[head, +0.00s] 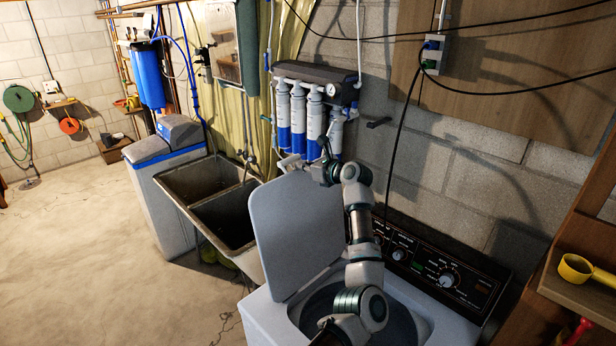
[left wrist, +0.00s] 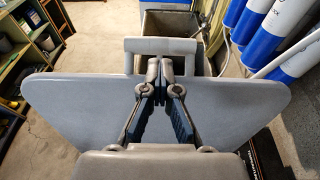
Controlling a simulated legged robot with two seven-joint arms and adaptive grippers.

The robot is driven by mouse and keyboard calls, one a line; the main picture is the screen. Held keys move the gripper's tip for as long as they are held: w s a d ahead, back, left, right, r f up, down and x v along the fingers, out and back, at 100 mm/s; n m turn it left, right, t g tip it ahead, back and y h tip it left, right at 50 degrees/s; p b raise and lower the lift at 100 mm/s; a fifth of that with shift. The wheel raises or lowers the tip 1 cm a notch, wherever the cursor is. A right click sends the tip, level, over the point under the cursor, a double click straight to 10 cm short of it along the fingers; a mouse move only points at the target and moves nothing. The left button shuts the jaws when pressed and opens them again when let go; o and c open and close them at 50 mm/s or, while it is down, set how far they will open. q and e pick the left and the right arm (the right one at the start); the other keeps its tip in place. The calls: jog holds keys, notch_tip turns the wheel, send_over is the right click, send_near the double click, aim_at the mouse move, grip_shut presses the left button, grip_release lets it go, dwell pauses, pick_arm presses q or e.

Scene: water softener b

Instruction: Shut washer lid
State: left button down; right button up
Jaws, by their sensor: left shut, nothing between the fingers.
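The washer lid (head: 292,232) is a pale grey panel standing open, nearly upright, at the left side of the washer's (head: 262,315) round opening. My left arm rises in front of the washer, and its gripper (head: 312,170) is at the lid's upper edge. In the left wrist view the lid (left wrist: 75,105) spans the picture, with a grey loop-shaped handle (left wrist: 160,45) at its far edge. The left gripper's fingertips (left wrist: 164,68) are together and empty, close to that handle; whether they touch it cannot be told. My right gripper is not in view.
The washer's control panel (head: 440,268) runs along the wall side. A double sink (head: 212,195) stands left of the lid. Blue-and-white filter cylinders (head: 300,120) hang on the wall behind the gripper. A wooden shelf with a yellow scoop (head: 575,268) is at right. Floor at left is clear.

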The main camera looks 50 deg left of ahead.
pick_arm(q)
jog(key=f+b+v, duration=0.1)
jog(key=b+v, duration=0.1)
jog(key=v, duration=0.9)
jog(key=shift+d, duration=0.5)
jog(key=c, duration=1.5)
grip_release()
jog(key=shift+a+f, duration=0.1)
jog(key=shift+a, duration=0.1)
jog(key=shift+o, duration=0.5)
jog(key=shift+a+f, duration=0.15)
jog(key=shift+a, duration=0.35)
jog(key=v, duration=1.2)
jog(key=shift+f, duration=0.2)
